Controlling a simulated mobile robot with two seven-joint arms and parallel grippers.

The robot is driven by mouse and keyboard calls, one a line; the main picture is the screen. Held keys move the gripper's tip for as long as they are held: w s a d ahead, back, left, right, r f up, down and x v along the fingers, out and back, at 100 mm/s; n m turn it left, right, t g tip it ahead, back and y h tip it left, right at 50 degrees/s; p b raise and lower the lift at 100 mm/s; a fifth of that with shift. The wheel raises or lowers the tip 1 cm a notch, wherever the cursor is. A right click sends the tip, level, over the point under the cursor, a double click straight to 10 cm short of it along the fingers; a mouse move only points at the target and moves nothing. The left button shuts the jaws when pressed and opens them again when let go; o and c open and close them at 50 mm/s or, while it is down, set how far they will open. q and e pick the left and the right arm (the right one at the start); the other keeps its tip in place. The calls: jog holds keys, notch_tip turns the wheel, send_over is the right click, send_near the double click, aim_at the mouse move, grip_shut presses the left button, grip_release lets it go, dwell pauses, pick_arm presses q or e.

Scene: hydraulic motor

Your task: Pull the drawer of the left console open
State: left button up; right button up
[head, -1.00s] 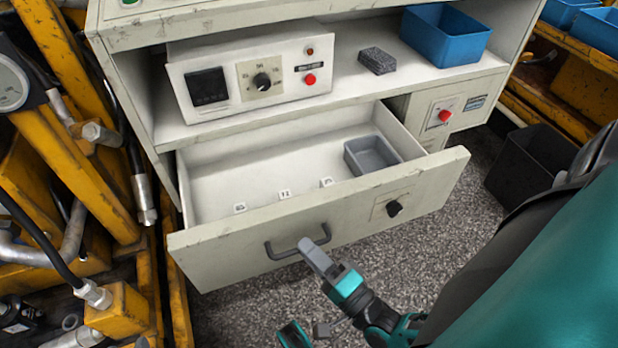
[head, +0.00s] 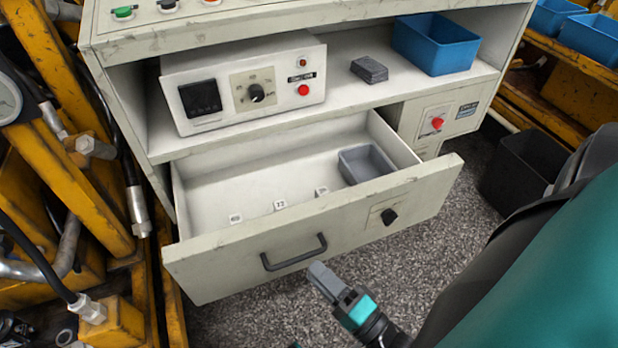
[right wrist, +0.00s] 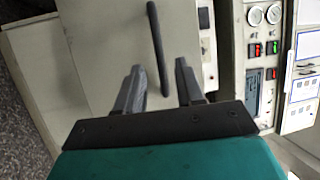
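The left console (head: 300,18) is off-white, and its lower drawer (head: 300,234) stands well open in the head view. The drawer's dark bar handle (head: 296,254) is on the front face. My right gripper (head: 318,270) is just below and right of the handle, apart from it in the head view. In the right wrist view my right gripper (right wrist: 157,68) has its two fingers spread. The handle (right wrist: 157,40) passes through the gap between them in that picture, with nothing clamped. My left gripper is not seen.
Inside the drawer are a grey bin (head: 367,165) and several small white labelled pieces. A control box (head: 245,85) and a blue bin (head: 436,44) sit on the shelf. Yellow machinery (head: 60,190) crowds the left. A black bin (head: 527,170) stands right on speckled floor.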

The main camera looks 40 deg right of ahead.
jog(key=v, duration=0.9)
dwell(0.3)
